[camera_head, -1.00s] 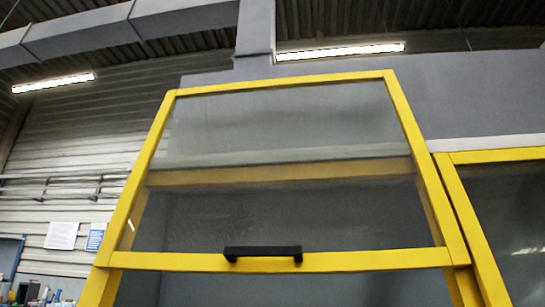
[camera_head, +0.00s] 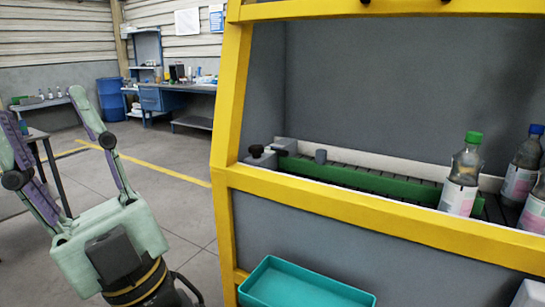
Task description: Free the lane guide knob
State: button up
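A black knob (camera_head: 256,151) stands on a grey block at the left end of a green lane guide rail (camera_head: 350,176), inside the yellow-framed machine (camera_head: 225,120). It looks like the lane guide knob; whether it is tight or loose cannot be seen. A short grey cylinder (camera_head: 320,156) stands by the rail, further right. My gripper (camera_head: 40,106) is at the lower left, outside the machine and left of the knob. Its two fingers point up and stand wide apart, with nothing between them. The left finger is partly cut off by the frame edge.
Bottles stand at the rail's right end, including a green-capped one (camera_head: 461,175). The yellow front bar (camera_head: 380,218) edges the opening. A teal bin (camera_head: 300,285) is below it. A blue barrel (camera_head: 111,98) and workbench (camera_head: 165,98) stand behind; open floor lies left.

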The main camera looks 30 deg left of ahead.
aim_at(257, 150)
jog(key=j+z, duration=0.15)
jog(key=j, duration=0.45)
jog(key=k+j+z, duration=0.1)
jog(key=j, duration=0.45)
jog(key=k+j+z, duration=0.15)
jog(key=j, duration=0.4)
jog(key=i+j+z, duration=0.1)
jog(key=j, duration=0.3)
jog(key=j+z, duration=0.1)
jog(key=j, duration=0.3)
jog(key=i, duration=0.3)
